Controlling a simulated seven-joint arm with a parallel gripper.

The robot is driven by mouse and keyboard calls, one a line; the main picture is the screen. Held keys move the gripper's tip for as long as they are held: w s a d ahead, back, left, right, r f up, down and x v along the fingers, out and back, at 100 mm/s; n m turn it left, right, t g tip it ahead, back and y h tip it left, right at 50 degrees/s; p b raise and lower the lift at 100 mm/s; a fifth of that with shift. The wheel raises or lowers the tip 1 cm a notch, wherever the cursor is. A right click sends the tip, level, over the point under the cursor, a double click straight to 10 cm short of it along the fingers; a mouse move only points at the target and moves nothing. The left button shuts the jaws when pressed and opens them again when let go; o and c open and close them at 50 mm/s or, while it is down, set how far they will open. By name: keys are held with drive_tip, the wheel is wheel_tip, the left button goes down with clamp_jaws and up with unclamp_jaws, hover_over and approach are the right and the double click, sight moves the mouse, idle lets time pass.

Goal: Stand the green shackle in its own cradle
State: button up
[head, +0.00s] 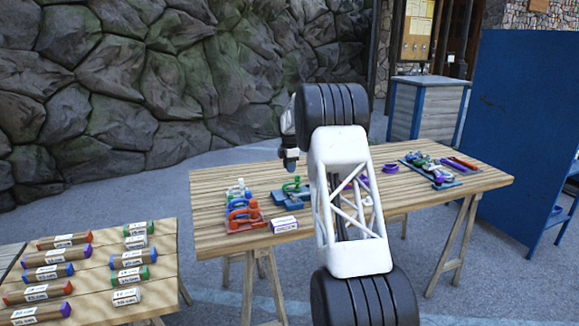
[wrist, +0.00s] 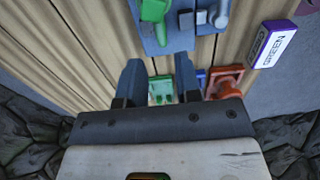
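The green shackle (head: 292,186) rests on a grey-blue block (head: 291,199) near the middle of the table. It also shows at the top of the wrist view (wrist: 154,12), on the block's edge. A pale green piece (wrist: 162,88), apparently the green cradle, shows low between my fingers in the wrist view. In the head view it stands at the far end of the row (head: 237,189). My gripper (wrist: 158,62) is open, with nothing visible between its fingertips. In the head view my gripper (head: 290,165) hangs above the green shackle; its fingers are small there.
Next to the green cradle stand a blue shackle (head: 238,203) and a red-orange one (head: 246,215). A white label box (head: 284,224) lies near the front edge. A table of labelled tubes stands at left.

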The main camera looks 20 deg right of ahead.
drive_tip(key=shift+f, duration=3.65)
clamp_jaws()
drive_tip(key=shift+r, duration=0.2)
drive_tip(key=shift+r, duration=2.3)
